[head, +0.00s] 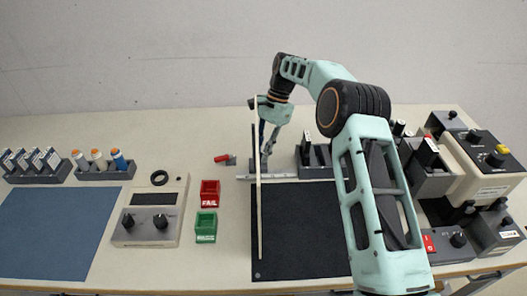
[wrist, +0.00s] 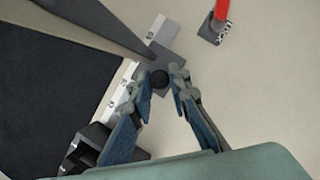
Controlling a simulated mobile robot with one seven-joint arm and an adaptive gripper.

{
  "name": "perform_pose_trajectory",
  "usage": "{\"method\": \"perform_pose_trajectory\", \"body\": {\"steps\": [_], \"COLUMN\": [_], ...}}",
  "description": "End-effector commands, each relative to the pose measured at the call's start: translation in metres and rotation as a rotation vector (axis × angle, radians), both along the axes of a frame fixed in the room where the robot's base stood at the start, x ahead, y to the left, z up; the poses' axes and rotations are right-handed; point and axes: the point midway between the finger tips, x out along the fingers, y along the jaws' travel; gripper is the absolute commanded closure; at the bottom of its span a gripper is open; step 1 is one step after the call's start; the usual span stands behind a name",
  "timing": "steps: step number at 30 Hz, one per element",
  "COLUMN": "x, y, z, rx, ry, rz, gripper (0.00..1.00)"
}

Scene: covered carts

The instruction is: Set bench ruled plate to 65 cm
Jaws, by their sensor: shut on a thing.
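A thin plate (head: 259,215), seen almost edge-on, runs from above the bench's back down over the black mat. In the wrist view it is a dark bar (wrist: 115,28) meeting a grey slider block (wrist: 152,58). The block sits across a pale ruled strip (head: 282,177), which also shows in the wrist view (wrist: 118,92); its markings are too small to read. My gripper (head: 264,146) points down at the block. In the wrist view my gripper (wrist: 160,80) is shut on a round black knob (wrist: 160,79) on the block. The plate hides part of the block in the head view.
A red lever (head: 225,158) on a grey base, labelled LOCK in the wrist view (wrist: 217,27), is left of the block. A black mat (head: 305,235) lies in front. Red (head: 210,193) and green (head: 206,227) bins stand left. Dark holders (head: 313,160) stand close right.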

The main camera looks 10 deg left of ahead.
Motion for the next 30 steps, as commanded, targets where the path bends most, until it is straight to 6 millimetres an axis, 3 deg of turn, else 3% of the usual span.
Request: {"method": "perform_pose_trajectory", "body": {"steps": [6, 14, 15, 20, 30], "x": [-0.009, -0.01, -0.01, -0.01, -0.008], "y": [0.036, 0.04, 0.04, 0.039, 0.037], "z": [0.002, 0.001, 0.001, 0.001, 0.004], "rx": [0.003, 0.007, 0.007, 0.006, 0.004], "ry": [0.001, 0.001, 0.001, 0.0, -0.002], "rz": [0.002, 0.0, 0.001, 0.001, -0.001], "gripper": [1.0, 1.0, 0.83, 0.66, 0.66]}}
